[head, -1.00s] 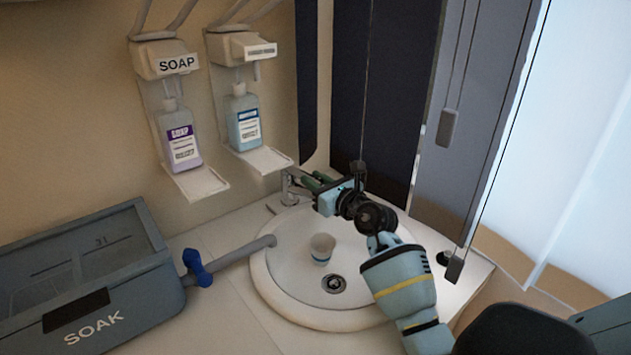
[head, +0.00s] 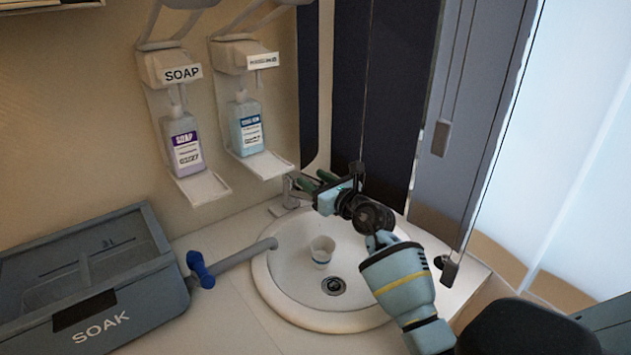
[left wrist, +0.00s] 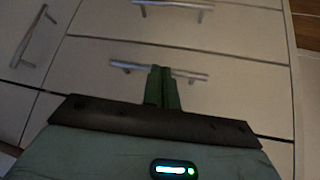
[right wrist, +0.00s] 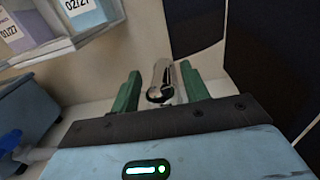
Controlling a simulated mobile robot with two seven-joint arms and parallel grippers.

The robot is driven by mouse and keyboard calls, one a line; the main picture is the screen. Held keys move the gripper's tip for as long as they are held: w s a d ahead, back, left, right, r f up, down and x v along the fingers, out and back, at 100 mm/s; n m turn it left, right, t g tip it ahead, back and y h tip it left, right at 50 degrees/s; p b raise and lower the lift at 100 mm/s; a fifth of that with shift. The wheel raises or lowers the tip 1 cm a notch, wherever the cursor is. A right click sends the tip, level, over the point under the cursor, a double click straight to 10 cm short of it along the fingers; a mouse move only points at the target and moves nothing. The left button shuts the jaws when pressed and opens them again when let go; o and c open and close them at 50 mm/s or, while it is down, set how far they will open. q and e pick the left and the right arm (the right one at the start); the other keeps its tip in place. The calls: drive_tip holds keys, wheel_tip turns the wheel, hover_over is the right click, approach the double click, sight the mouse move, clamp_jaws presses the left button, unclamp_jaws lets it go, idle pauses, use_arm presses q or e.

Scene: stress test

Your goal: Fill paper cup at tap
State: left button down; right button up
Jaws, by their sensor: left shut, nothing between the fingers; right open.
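A small white paper cup (head: 321,254) stands upright, mouth up, in the round white sink (head: 272,290), left of and behind the drain. I cannot tell whether it holds water. The chrome tap (head: 288,190) is at the back left of the sink, partly hidden by my right gripper. My right gripper (head: 316,181) is open at the tap; in the right wrist view the tap's metal part (right wrist: 161,80) shows between the two green fingers, with gaps on both sides. My left gripper (left wrist: 161,84) is shut and empty, in front of pale drawers, outside the head view.
A grey SOAK tank (head: 140,300) stands at the left; its pipe with a blue valve (head: 199,268) reaches over the sink rim. Two wall dispensers, one with a soap bottle (head: 184,145) and one with a blue-labelled bottle (head: 246,127), hang above. Drawer handles (left wrist: 165,72) face my left gripper.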

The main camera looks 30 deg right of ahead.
drive_tip(key=s, duration=0.8)
drive_tip(key=shift+d, duration=0.3)
drive_tip(key=shift+w, duration=0.1)
